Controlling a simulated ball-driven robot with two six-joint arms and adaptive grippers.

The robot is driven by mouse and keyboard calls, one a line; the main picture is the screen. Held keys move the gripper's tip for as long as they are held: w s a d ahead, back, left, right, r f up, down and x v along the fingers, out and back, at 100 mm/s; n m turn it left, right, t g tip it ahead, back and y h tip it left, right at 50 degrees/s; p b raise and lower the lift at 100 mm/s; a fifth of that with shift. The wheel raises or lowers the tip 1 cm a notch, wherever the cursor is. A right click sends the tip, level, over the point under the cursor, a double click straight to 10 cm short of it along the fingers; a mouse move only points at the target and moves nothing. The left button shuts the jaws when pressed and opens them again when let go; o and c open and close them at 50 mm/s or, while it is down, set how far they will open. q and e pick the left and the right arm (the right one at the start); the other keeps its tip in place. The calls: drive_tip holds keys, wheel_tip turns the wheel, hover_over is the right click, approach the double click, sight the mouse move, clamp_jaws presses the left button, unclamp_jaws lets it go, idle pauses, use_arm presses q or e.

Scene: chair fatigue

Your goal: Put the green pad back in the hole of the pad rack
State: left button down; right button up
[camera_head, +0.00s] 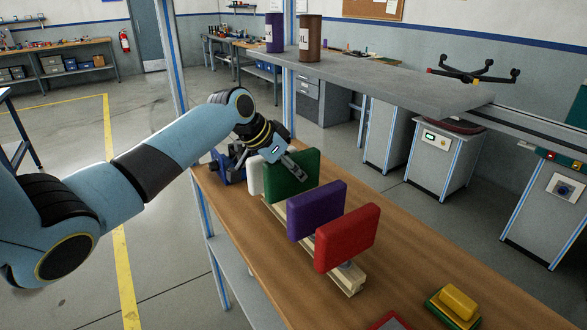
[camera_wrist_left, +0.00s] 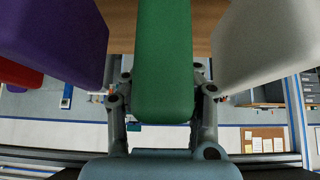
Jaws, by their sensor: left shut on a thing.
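The green pad (camera_head: 291,174) stands upright over the wooden pad rack (camera_head: 348,281), between a white pad (camera_head: 255,176) and a purple pad (camera_head: 316,210). A red pad (camera_head: 346,238) stands at the rack's near end. My left gripper (camera_head: 292,166) is shut on the green pad near its top. In the left wrist view the green pad (camera_wrist_left: 164,60) lies between the two fingers, with the purple pad (camera_wrist_left: 55,38) on the left and the white pad (camera_wrist_left: 268,42) on the right. The green pad's lower end and the hole are hidden. My right gripper is not in view.
The rack stands on a wooden table (camera_head: 420,250). A yellow block on a green base (camera_head: 457,304) and a red item (camera_head: 389,322) lie at the near end. A blue device (camera_head: 228,166) stands behind the white pad. A grey shelf (camera_head: 400,85) holds two cans at the back.

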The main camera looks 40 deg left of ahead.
sight(293, 182)
use_arm(q)
drive_tip(key=shift+f+b, duration=1.05)
drive_tip(key=shift+f, duration=0.7)
drive_tip(key=c, duration=0.9)
unclamp_jaws()
drive_tip(key=v, duration=1.2)
